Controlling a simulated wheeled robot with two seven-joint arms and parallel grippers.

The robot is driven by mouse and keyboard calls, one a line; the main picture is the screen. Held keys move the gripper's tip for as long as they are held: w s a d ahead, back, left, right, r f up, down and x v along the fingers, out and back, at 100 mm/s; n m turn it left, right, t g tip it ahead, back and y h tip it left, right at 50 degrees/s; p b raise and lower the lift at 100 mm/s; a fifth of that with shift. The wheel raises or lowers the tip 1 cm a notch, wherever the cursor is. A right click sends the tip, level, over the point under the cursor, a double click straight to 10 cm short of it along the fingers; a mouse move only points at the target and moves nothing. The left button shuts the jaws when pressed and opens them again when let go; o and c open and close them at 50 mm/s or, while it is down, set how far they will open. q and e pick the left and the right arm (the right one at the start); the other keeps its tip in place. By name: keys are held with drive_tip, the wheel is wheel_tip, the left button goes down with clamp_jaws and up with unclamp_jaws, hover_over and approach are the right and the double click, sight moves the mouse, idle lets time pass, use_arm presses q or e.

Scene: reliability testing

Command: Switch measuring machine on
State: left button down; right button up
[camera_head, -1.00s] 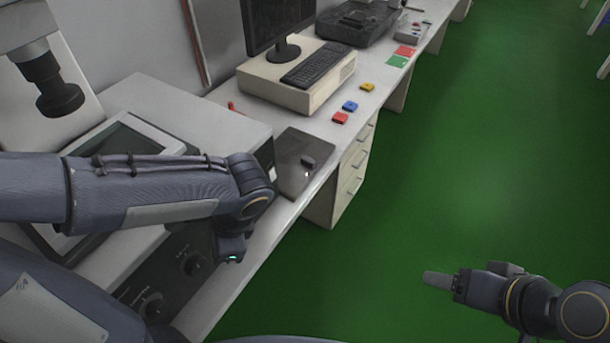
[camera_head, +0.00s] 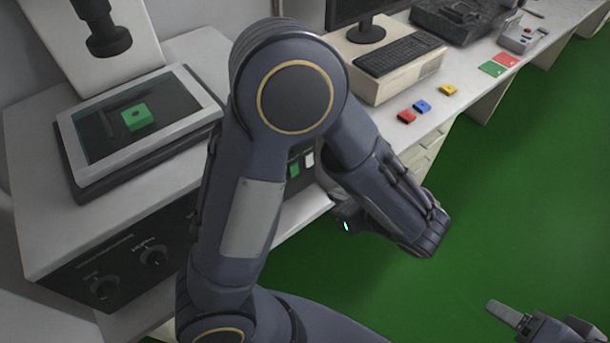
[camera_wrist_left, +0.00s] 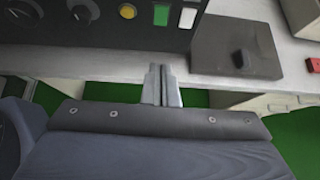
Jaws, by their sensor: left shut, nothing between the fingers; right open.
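The measuring machine (camera_head: 55,240) is a pale box with a dark front panel at the left of the head view. On the panel are a green switch (camera_head: 293,170) and a white switch (camera_head: 309,160), partly hidden by my left arm. The wrist view shows the green switch (camera_wrist_left: 161,14), the white switch (camera_wrist_left: 187,17) and a round yellow button (camera_wrist_left: 128,11) at the top. My left gripper (camera_wrist_left: 162,85) is shut and empty, below and apart from the switches, over the table edge. My right gripper (camera_head: 525,322) is open, partly cut off at the lower right.
A green block (camera_head: 137,117) shows in the machine's framed glass top. Keyboard (camera_head: 400,55), monitor (camera_head: 345,12) and coloured blocks (camera_head: 422,106) are farther back. The green floor (camera_head: 500,210) at right is clear.

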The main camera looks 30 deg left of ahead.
use_arm(q)
drive_tip(key=a+r+p+x, duration=0.1)
drive_tip(key=x, duration=1.2)
drive_tip(key=shift+w+p, duration=0.2)
drive_tip(key=shift+p, duration=0.15)
drive_tip(key=shift+a+r, duration=0.1)
drive_tip(key=shift+a+b, duration=0.15)
drive_tip(key=shift+b, duration=0.3)
drive_tip(key=shift+r, duration=0.1)
drive_tip(key=shift+r+p, duration=0.6)
drive_tip(key=shift+r, duration=0.15)
